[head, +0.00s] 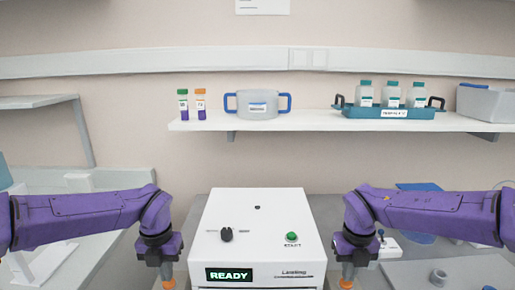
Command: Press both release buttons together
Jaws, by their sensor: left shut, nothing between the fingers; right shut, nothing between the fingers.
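A white box-shaped machine (258,220) stands in the middle of the bench, with a lit READY display (229,275) on its front. On its top are a round green START button (291,237) and a black knob (226,234). No part is clearly marked as a release button. My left gripper (168,284) points down just left of the machine, its orange tip at the bottom edge of the picture. My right gripper (346,284) points down just right of the machine, likewise with an orange tip. Both are shut and empty; whether either touches anything below is cut off.
A wall shelf (330,122) holds two capped tubes (192,104), a blue-handled tub (258,104) and a teal tray (388,111) with bottles. A small white device with a blue-topped lever (388,246) stands right of my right gripper. A grey block (450,272) lies front right.

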